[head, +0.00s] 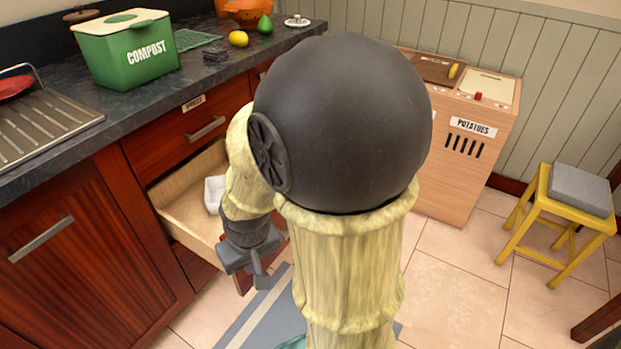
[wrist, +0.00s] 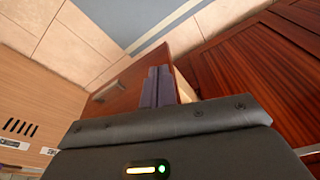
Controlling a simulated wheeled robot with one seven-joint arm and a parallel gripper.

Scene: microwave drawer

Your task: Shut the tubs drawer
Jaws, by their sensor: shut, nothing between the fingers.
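An open wooden drawer (head: 185,213) stands out from the dark red cabinet, below a shut drawer. A white tub-like object (head: 214,194) lies inside it, partly hidden by my arm. I take this as the tubs drawer; no label on it is readable. Its red-brown front with a grey handle shows in the wrist view (wrist: 128,78). My gripper (head: 260,272) is shut and empty at the drawer's front end. In the wrist view the closed fingers (wrist: 158,78) overlap the drawer front; I cannot tell if they touch it.
A shut drawer (head: 190,128) with a small label sits just above. The counter (head: 215,75) holds a green compost bin (head: 126,50), a lemon and other items. A wooden potato bin (head: 468,150) and a yellow stool (head: 560,215) stand to the right. The tiled floor between is clear.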

